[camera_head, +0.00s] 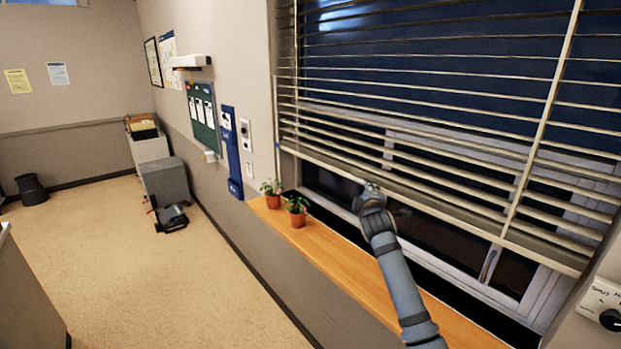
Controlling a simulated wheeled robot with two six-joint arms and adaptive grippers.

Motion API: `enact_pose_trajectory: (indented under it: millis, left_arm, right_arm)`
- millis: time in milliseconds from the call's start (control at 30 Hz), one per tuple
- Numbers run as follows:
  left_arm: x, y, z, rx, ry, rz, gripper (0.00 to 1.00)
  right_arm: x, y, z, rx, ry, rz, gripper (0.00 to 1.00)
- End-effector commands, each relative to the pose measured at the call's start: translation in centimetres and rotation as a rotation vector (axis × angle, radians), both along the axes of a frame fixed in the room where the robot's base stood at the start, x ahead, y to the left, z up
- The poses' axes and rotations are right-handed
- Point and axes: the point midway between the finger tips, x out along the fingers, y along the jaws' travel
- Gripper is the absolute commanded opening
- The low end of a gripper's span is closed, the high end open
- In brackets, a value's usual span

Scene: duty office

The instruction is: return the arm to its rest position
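My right arm (400,285) comes in from the bottom right and reaches over the wooden window sill. My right gripper (371,188) is at its far end, in front of the lower edge of the window blind (420,185). The gripper is small and seen from behind, so I cannot tell whether its fingers are open or shut, or whether it touches the blind. No held object shows. My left gripper is not in view.
Two potted plants (297,212) (271,195) stand on the sill (335,258), left of my arm. A dial panel (603,303) is on the wall at right. A grey cabinet (165,183) stands along the wall. The floor (170,280) at left is mostly clear.

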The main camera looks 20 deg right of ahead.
Motion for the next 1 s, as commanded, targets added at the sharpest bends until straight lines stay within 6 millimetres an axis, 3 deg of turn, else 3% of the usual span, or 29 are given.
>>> enact_pose_trajectory:
  millis: [67,133,233,367,400,500,700,1000]
  left_arm:
    - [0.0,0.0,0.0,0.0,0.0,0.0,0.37]
    - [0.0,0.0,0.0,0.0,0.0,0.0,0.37]
    - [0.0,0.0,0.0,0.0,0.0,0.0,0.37]
    - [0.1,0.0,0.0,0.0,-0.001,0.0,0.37]
    - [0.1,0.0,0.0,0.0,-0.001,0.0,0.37]
    - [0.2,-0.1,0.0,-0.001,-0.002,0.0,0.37]
    - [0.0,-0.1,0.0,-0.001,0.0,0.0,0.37]
    - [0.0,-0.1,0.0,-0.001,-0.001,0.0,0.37]
  right_arm:
    - [-0.2,0.1,-0.4,0.009,0.005,0.0,0.32]
    - [-1.0,0.6,-2.2,0.049,0.028,-0.001,0.32]
    - [-3.9,2.1,-7.5,0.182,0.094,-0.016,0.32]
    - [-11.0,5.0,-16.0,0.443,0.226,-0.079,0.32]
    - [-13.6,6.0,-18.3,0.523,0.268,-0.109,0.32]
    - [-19.6,7.9,-22.6,0.692,0.363,-0.193,0.32]
    - [-28.7,10.5,-26.7,0.905,0.494,-0.344,0.32]
    - [-39.1,13.0,-28.8,1.098,0.632,-0.558,0.32]
